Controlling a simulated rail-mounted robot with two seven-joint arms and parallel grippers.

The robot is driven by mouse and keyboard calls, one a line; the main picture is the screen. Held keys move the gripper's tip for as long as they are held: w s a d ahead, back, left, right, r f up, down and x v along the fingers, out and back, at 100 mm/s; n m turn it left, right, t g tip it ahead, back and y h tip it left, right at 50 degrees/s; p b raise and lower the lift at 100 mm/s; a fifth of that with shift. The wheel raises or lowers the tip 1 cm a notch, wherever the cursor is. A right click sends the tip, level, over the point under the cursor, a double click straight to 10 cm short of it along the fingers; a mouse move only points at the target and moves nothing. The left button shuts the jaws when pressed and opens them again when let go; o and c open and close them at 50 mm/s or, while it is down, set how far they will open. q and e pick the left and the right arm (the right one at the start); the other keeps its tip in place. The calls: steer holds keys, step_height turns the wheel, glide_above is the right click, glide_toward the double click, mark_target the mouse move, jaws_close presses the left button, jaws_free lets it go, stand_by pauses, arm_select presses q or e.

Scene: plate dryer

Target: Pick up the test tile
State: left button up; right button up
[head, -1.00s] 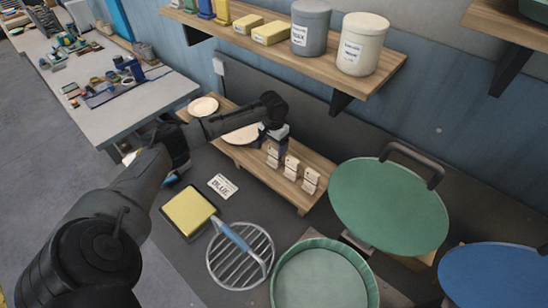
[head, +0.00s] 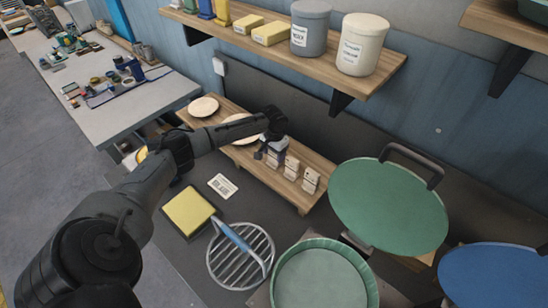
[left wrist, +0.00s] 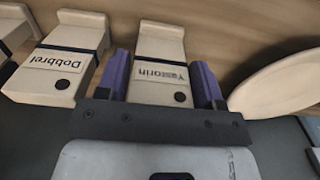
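Cream test tiles stand in a row on a low wooden shelf (head: 245,173) in the head view. In the left wrist view one tile labelled "Yastorin" (left wrist: 160,75) lies between the purple fingers of my left gripper (left wrist: 163,80). The fingers are apart on either side of it; whether either touches it is unclear. A tile labelled "Dobbrel" (left wrist: 58,62) is just left of the fingers. In the head view my left gripper (head: 272,153) reaches down over the row's left end and hides part of it. Two more tiles (head: 291,168) (head: 310,180) show to its right. My right gripper is not in view.
Cream plates (head: 204,107) lie on the shelf left of the gripper. A label card (head: 222,186), a yellow sponge (head: 188,211), a wire rack (head: 240,272) and a green round basin (head: 320,285) are in front. A green disc with a handle (head: 388,210) stands at right.

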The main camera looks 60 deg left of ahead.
arm_select(q)
steer(key=c, duration=0.6)
steer(key=shift+r, duration=0.1)
